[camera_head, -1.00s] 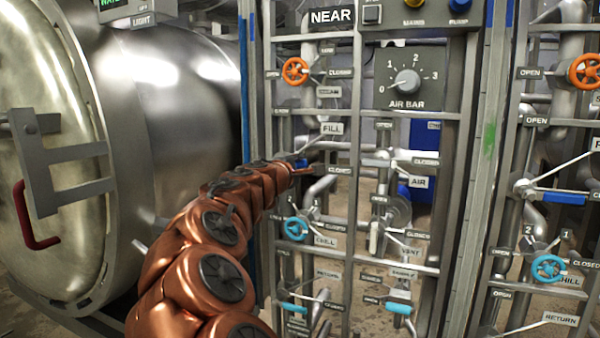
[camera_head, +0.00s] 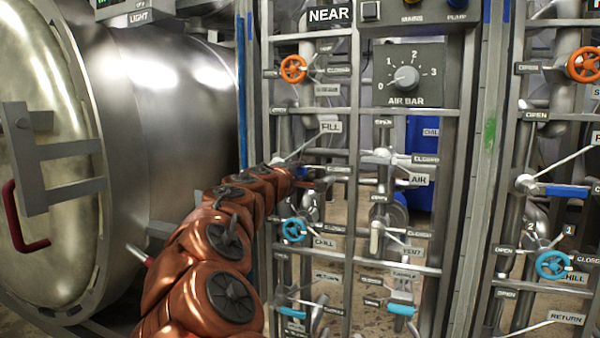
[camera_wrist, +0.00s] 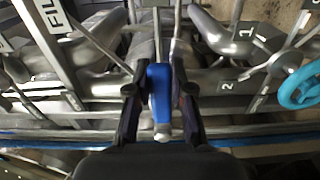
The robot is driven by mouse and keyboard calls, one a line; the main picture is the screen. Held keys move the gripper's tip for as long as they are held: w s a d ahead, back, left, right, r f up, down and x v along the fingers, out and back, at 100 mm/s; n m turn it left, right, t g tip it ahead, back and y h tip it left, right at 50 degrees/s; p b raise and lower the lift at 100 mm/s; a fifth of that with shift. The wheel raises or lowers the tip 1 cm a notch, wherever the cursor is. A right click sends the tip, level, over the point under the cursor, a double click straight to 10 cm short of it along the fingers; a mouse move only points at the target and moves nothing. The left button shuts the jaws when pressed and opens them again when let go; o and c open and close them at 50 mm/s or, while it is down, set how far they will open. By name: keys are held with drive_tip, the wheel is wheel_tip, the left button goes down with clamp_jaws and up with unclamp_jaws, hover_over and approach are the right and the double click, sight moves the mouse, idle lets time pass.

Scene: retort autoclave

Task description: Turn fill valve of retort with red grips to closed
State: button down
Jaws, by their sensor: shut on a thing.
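The retort door (camera_head: 50,190) with a red grip (camera_head: 22,228) is at the left of the head view. Beside it stands the NEAR valve panel, with a FILL label (camera_head: 330,126) that also shows in the wrist view (camera_wrist: 52,14). A blue lever handle (camera_wrist: 158,88) lies between my fingers in the wrist view. My gripper (camera_wrist: 159,95) is shut on this handle, one dark finger on each side. In the head view my arm reaches the panel just below the FILL label, left of a CLOSED label (camera_head: 338,169). My arm mostly hides the handle and fingers there.
A light-blue CHILL handwheel (camera_head: 293,230) sits just below my gripper, also at right in the wrist view (camera_wrist: 300,88). An orange handwheel (camera_head: 293,68) is above. Pipes and frame bars crowd the gripper. A second valve panel stands to the right.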

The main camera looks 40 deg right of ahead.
drive_tip(key=c, duration=1)
unclamp_jaws()
drive_tip(key=v, duration=1.2)
drive_tip(key=shift+s, duration=0.1)
